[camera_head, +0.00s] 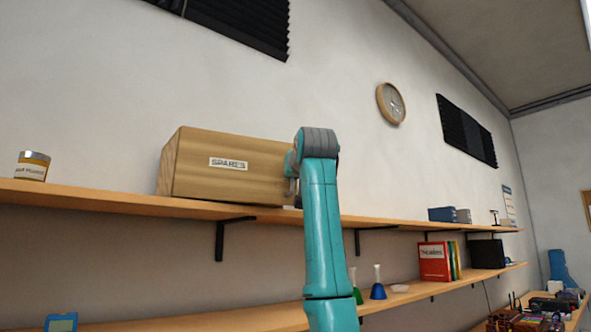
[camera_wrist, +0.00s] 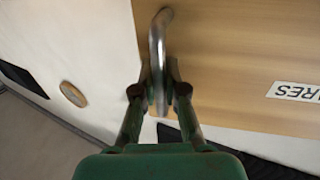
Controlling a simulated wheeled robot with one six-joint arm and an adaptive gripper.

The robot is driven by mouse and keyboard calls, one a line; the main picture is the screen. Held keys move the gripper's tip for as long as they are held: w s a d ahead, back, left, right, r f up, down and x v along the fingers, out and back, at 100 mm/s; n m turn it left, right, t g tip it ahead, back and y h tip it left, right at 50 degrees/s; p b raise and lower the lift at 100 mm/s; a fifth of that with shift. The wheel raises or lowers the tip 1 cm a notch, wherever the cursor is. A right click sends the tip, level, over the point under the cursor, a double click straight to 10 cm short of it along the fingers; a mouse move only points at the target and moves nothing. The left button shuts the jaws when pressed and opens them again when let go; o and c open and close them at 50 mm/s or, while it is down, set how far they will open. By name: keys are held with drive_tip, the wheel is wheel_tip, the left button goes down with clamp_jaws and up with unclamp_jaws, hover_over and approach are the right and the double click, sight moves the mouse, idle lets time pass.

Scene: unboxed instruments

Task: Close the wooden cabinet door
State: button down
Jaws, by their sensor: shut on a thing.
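The wooden cabinet (camera_head: 195,180) stands on the upper shelf, with a white "SPARES" label on its front door (camera_head: 245,185). The door looks about flush with the cabinet body, though its right edge is hidden behind my arm. In the wrist view the door (camera_wrist: 230,50) fills the right side, with the label upside down. A curved metal handle (camera_wrist: 156,40) stands out near the door's edge. My gripper (camera_wrist: 160,88) is shut on this handle, one finger on each side. In the head view my gripper (camera_head: 291,172) is at the door's right end, partly hidden.
The upper shelf (camera_head: 100,197) also holds a labelled jar (camera_head: 33,165) at the far left and small boxes (camera_head: 450,214) at the right. The lower shelf (camera_head: 400,297) carries flasks (camera_head: 377,284) and binders (camera_head: 434,262).

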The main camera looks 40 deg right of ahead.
drive_tip(key=w+d+n+t+y, duration=0.1)
drive_tip(key=w+d+n+y, duration=0.1)
drive_tip(key=w, duration=0.4)
drive_tip(key=shift+n+y, duration=0.3)
drive_tip(key=shift+y, duration=0.5)
drive_tip(key=shift+r, duration=0.15)
drive_tip(key=c, duration=1.5)
unclamp_jaws()
drive_tip(key=shift+w, duration=0.1)
drive_tip(key=v, duration=1.2)
drive_tip(key=shift+f, duration=0.3)
